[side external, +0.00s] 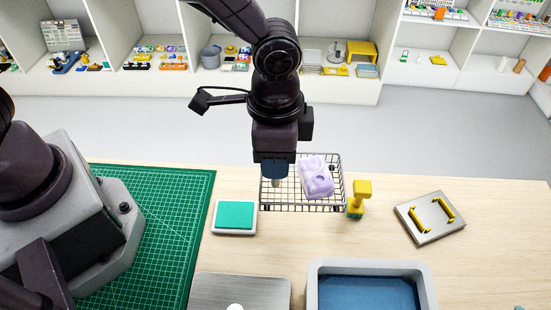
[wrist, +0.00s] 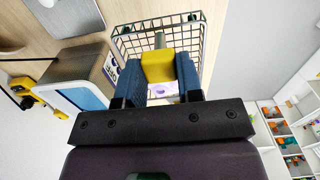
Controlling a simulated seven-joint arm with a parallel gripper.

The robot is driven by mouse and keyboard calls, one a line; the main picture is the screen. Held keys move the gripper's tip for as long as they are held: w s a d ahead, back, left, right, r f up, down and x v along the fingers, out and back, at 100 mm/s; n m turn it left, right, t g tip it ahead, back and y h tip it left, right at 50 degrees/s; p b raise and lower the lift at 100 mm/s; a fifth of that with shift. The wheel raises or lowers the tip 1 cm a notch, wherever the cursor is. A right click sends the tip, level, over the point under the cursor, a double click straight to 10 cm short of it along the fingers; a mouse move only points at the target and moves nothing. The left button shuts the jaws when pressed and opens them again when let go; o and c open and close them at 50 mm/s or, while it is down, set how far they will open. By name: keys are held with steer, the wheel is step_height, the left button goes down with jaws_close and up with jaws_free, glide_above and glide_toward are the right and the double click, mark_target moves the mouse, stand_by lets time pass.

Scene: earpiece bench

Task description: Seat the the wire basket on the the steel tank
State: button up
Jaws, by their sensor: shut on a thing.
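The wire basket (side external: 330,175), an open mesh box, is behind the tank in the side view, with a lilac lump (side external: 315,178) in it. It also shows in the wrist view (wrist: 122,42). My gripper (side external: 274,172) points down at the basket's left part. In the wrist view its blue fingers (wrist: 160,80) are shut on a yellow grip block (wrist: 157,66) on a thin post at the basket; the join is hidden. The steel tank (side external: 427,272), a pale-rimmed basin with blue inside, is at bottom centre-right. I cannot tell whether the basket touches the bench.
A yellow-topped post (side external: 360,195) stands at the basket's right. A teal-topped pad (side external: 235,216) is left, a steel plate with a white knob (side external: 235,307) is in front, and a plate with yellow handles (side external: 431,219) is right. A green mat (side external: 175,215) covers the left bench.

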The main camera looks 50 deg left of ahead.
step_height(320, 180, up, 12)
steer(key=d, duration=0.1)
steer(key=s+d, duration=0.4)
steer(key=d, duration=0.6)
steer(key=s+d, duration=0.3)
steer(key=d, duration=0.6)
steer(key=shift+d+f, duration=0.15)
steer(key=shift+f, duration=2.3)
steer(key=shift+f, duration=0.1)
steer(key=shift+f, duration=6.15)
steer(key=o, duration=1)
